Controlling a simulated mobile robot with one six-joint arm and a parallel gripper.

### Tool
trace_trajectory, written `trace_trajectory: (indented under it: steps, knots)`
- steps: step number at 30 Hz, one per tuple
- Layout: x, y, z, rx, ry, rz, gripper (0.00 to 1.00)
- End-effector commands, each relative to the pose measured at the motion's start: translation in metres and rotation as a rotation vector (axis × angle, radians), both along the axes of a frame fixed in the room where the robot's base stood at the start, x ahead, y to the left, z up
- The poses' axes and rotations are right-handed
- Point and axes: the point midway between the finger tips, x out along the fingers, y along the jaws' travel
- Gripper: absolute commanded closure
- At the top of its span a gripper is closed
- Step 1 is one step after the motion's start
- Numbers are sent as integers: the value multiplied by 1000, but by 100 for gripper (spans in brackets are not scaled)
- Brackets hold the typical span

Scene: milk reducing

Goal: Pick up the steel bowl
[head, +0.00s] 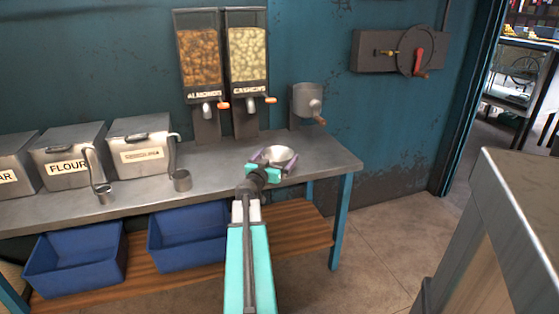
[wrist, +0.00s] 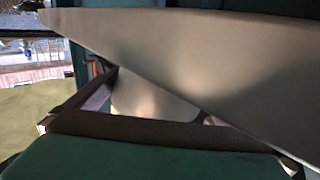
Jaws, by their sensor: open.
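The steel bowl (head: 281,153) sits near the right end of the metal counter, below a wall-mounted grinder. My gripper (head: 276,161) is at the bowl's near side, its purple fingers open and spread to the left and right of it. I cannot tell whether the fingers touch the bowl. In the wrist view my gripper (wrist: 155,100) shows dark finger links, with a pale metal surface between them. A large grey metal surface fills much of that view, and I cannot tell for sure what it is.
The metal counter (head: 225,183) has canisters (head: 67,162) and metal scoops (head: 181,181) to the left. Two nut dispensers (head: 224,60) and the grinder (head: 307,101) are behind the bowl. Blue bins (head: 75,265) stand on the shelf below. A large metal cabinet (head: 510,220) is at right.

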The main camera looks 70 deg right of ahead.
Motion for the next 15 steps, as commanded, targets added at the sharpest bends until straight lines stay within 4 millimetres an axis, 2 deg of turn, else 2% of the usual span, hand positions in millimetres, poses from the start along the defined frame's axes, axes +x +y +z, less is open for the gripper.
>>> trace_trajectory:
  steps: [13, 14, 15]
  knots:
    - [-3, -1, 0, 0, 0, -4, 0]
    - [-3, -1, 0, 0, 0, -4, 2]
    - [-3, -1, 0, 0, 0, -4, 8]
